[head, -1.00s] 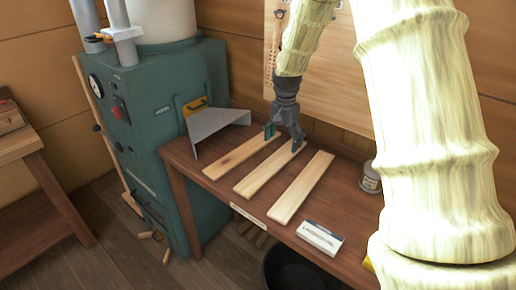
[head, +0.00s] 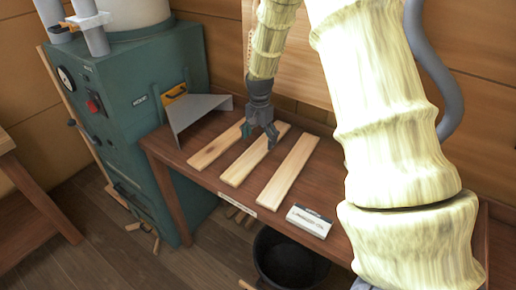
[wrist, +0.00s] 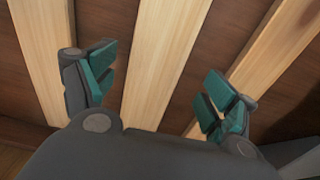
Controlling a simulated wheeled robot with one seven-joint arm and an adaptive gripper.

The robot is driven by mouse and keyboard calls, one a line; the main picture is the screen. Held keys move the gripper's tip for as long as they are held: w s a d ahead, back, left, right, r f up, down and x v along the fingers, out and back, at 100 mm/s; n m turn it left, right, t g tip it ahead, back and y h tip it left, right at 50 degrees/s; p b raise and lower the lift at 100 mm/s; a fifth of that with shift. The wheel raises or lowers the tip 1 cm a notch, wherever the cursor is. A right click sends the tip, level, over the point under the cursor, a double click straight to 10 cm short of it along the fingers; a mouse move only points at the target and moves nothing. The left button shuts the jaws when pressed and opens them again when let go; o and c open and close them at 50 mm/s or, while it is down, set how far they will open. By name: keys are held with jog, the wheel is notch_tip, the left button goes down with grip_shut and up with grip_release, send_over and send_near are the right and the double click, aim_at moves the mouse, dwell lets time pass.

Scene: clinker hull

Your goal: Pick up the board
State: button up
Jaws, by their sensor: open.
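Three pale wooden boards lie side by side on the brown bench: a left board (head: 215,150), a middle board (head: 240,170) and a right board (head: 288,172). Which one the task means is not marked. My gripper (head: 258,138) is open and empty over the far half of the middle board. In the wrist view its fingers (wrist: 158,82) are spread, with the middle board (wrist: 165,50) running between them. The other two boards lie outside the fingers, at left (wrist: 40,60) and right (wrist: 268,58). The gap in height is hard to tell.
A green machine (head: 150,100) with a grey metal sheet (head: 195,112) stands left of the bench (head: 170,146). A white labelled box (head: 309,222) lies at the bench's front edge. A black bucket (head: 285,262) stands below on the floor.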

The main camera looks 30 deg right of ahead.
aim_at(259, 147)
jog(key=shift+s+a+f, duration=0.2)
jog(key=shift+s+f, duration=0.4)
jog(key=shift+s, duration=0.05)
jog(key=shift+w+f+p, duration=0.15)
jog(key=shift+w+f, duration=0.1)
jog(key=shift+f, duration=0.25)
jog(key=shift+w+f+p, duration=0.15)
jog(key=shift+w+f, duration=0.05)
jog(key=shift+f, duration=0.25)
jog(key=shift+s+r, duration=0.2)
jog(key=shift+c, duration=1.4)
jog(key=shift+w+f, duration=0.1)
jog(key=c, duration=1.1)
jog(key=shift+o, duration=0.2)
